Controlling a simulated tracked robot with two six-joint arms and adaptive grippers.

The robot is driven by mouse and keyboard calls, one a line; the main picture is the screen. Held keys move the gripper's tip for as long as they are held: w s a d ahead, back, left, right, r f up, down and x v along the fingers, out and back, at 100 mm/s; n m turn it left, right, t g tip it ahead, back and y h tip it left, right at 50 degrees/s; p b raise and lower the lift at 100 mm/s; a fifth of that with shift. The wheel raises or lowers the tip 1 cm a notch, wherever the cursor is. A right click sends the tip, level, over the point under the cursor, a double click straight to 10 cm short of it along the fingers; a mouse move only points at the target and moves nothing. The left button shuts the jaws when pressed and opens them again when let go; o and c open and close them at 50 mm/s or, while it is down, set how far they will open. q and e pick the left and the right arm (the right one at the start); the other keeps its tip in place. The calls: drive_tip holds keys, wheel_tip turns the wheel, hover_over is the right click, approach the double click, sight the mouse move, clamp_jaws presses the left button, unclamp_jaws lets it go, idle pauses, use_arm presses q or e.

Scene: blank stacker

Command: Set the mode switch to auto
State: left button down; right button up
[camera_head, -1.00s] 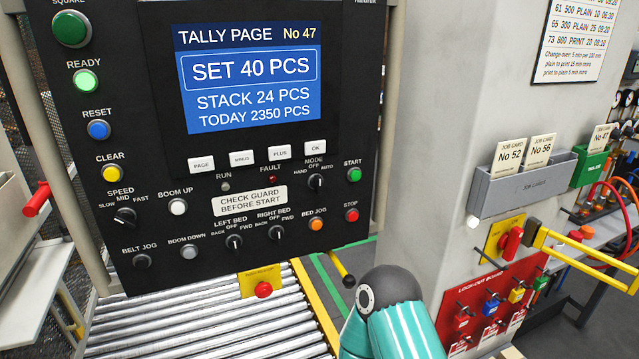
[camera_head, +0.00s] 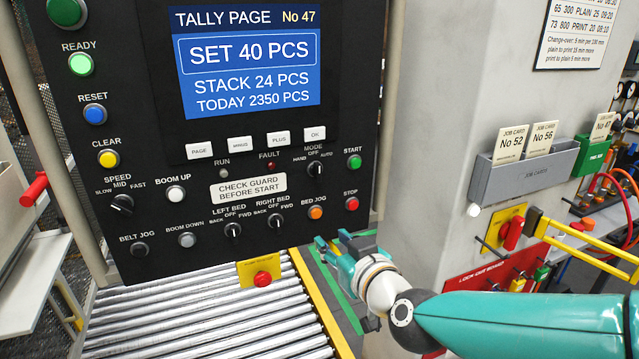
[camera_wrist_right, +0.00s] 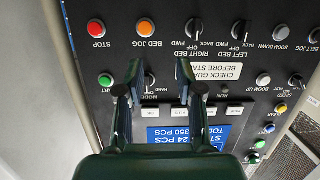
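The mode switch (camera_head: 314,169) is a small black rotary knob on the dark control panel (camera_head: 345,110), marked HAND, OFF and AUTO. Its pointer is too small to read surely. In the right wrist view, turned upside down, the mode switch (camera_wrist_right: 150,82) shows between my right gripper's fingers, nearer the left one. My right gripper (camera_wrist_right: 160,76) is open and empty; contact with the panel cannot be told. In the head view the right gripper (camera_head: 343,243) is below and right of the switch, past the panel's lower right corner. My left gripper is out of view.
The green START button (camera_head: 354,161) and red STOP button (camera_head: 351,203) are close right of the switch. The OK key (camera_head: 315,133) is just above. A roller conveyor (camera_head: 200,325) runs below the panel. A grey pillar (camera_head: 435,120) stands to the right.

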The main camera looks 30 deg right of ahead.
drive_tip(key=s+d+r+t, duration=0.2)
drive_tip(key=s+r, duration=0.2)
drive_tip(key=r, duration=0.5)
approach(319, 167)
drive_tip(key=shift+m+h, duration=0.4)
drive_tip(key=w, duration=0.3)
drive_tip(key=w+d, duration=0.1)
drive_tip(key=w, duration=0.2)
drive_tip(key=w+p, duration=0.1)
drive_tip(key=w, duration=0.2)
drive_tip(key=shift+w+d+f, duration=0.2)
drive_tip(key=shift+w+d, duration=0.05)
drive_tip(key=shift+w, duration=0.05)
clamp_jaws()
